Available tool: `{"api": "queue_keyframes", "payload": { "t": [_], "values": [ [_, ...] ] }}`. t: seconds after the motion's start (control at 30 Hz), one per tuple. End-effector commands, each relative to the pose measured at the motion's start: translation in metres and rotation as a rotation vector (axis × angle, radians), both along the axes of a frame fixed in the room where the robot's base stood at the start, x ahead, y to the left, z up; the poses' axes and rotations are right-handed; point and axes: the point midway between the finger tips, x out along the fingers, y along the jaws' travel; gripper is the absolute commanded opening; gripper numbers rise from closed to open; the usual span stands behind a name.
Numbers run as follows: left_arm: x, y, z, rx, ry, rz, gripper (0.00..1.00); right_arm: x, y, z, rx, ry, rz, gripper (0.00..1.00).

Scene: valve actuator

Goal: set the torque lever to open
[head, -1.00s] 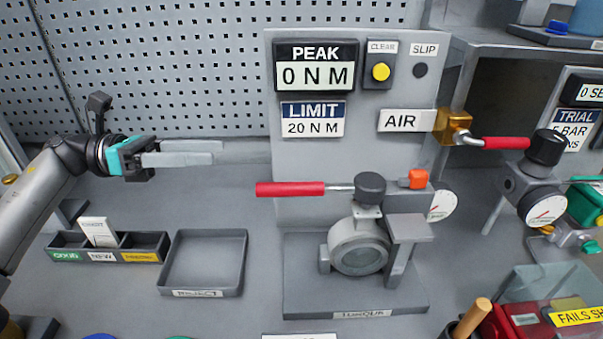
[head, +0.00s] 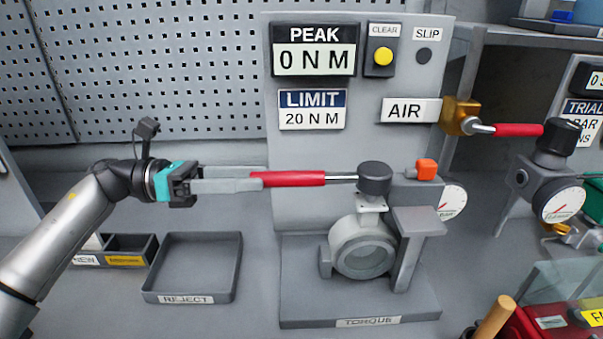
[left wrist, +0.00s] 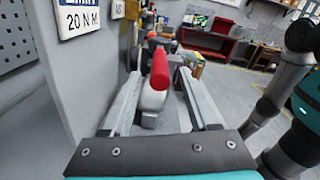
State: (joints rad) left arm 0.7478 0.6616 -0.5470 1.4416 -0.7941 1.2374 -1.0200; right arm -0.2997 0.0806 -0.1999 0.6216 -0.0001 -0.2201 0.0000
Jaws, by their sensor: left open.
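The torque lever (head: 290,179) has a red grip and a thin metal rod running to a dark round head (head: 375,179) on the grey valve stand (head: 360,246). It points left and lies about level. My left gripper (head: 256,179) is open, and its fingertips reach the free end of the red grip. In the left wrist view the red grip (left wrist: 160,68) lies between the two open fingers, apart from both as far as I can tell. The peak display (head: 315,62) reads 0 NM and the limit label (head: 312,109) reads 20 NM. My right gripper does not show.
An AIR lever (head: 512,130) with a red grip is at the right, beside a gauge (head: 563,203). A grey panel (head: 370,140) stands close behind the torque lever. An empty reject tray (head: 192,295) and a divided bin (head: 125,260) sit below my left arm.

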Motion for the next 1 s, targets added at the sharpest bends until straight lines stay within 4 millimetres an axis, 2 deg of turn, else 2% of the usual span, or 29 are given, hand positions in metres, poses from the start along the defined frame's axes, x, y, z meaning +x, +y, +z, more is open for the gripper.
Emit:
{"api": "queue_keyframes", "payload": {
  "t": [0.03,0.2,0.4,0.6,0.83,1.0],
  "values": [
    [-0.001,-0.012,0.002,-0.002,-0.002,-0.005,0.6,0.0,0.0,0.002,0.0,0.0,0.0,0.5],
    [0.0,-0.047,0.002,-0.001,-0.002,-0.003,0.6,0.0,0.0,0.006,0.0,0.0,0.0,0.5],
    [0.0,-0.074,0.001,-0.001,-0.001,-0.002,0.6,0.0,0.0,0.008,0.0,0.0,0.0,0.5],
    [0.0,-0.084,0.001,0.0,-0.001,0.0,0.6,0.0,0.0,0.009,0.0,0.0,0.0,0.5],
    [0.0,-0.084,0.0,0.0,-0.001,0.001,0.6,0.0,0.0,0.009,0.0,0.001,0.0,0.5],
    [0.0,-0.084,0.0,0.0,-0.001,0.001,0.41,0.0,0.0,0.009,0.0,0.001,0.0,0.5]
  ]
}}
